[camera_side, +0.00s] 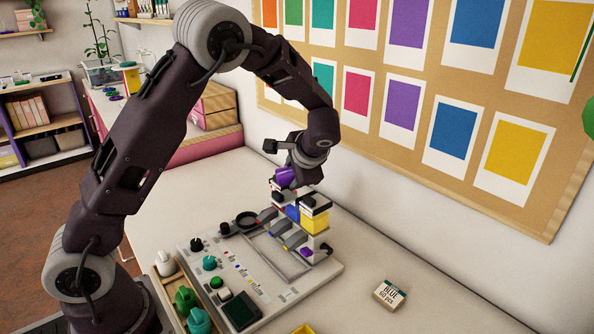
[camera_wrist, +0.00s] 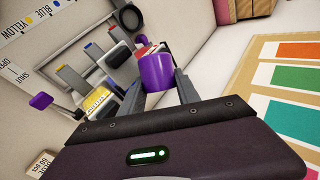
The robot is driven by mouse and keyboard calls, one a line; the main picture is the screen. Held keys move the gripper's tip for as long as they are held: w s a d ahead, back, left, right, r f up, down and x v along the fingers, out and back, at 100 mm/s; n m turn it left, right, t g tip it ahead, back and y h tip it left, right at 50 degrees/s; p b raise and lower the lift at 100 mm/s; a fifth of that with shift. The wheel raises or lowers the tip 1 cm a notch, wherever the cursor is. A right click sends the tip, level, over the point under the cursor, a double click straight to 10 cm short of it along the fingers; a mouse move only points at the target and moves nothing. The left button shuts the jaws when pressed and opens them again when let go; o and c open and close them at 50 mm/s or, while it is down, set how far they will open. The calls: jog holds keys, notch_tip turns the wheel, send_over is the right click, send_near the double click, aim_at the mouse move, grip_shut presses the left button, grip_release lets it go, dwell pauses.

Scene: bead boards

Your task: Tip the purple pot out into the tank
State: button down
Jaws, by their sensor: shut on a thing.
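The purple pot (camera_side: 284,177) is between the fingers of my gripper (camera_side: 288,183), raised above the far side of the bead machine (camera_side: 215,268). It looks tilted in the side view. In the wrist view the purple pot (camera_wrist: 158,73) fills the space between both fingers of my gripper (camera_wrist: 165,84), which are shut on it. Its contents are hidden. A row of tanks stands along the machine just below; the yellow tank (camera_side: 315,222) is clearest and also shows in the wrist view (camera_wrist: 93,104). A red and white part shows just beyond the pot. I cannot tell which tank is under it.
A small box labelled BLUE (camera_side: 391,293) lies on the table at the right. A wooden tray (camera_side: 166,291) with white, green and teal items stands at the machine's left. A wall board with colour cards (camera_side: 425,166) rises close behind. The table's right side is mostly clear.

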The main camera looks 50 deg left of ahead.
jog(key=t, duration=0.1)
jog(key=n+h, duration=0.1)
jog(key=r+t+h, duration=0.1)
jog(key=shift+s+a+n+t, duration=0.25)
jog(key=shift+s+n+t, duration=0.05)
jog(key=shift+s, duration=0.1)
jog(key=shift+r+n+t+h, duration=0.15)
jog(key=shift+n+t+h, duration=0.35)
jog(key=shift+t, duration=0.4)
jog(key=shift+s+r+t+h, duration=0.15)
jog(key=shift+t+h, duration=0.15)
jog(key=shift+t, duration=0.2)
jog(key=shift+s+a+r+n+t+h, duration=0.1)
jog(key=shift+a+n+t+h, duration=0.25)
jog(key=shift+n+t, duration=0.4)
jog(key=shift+r+n+t+h, duration=0.15)
jog(key=shift+n+t+h, duration=0.25)
jog(key=shift+t, duration=0.55)
jog(key=shift+d+r+n+t+h, duration=0.15)
jog(key=shift+r+n+t+h, duration=0.1)
jog(key=shift+t, duration=0.25)
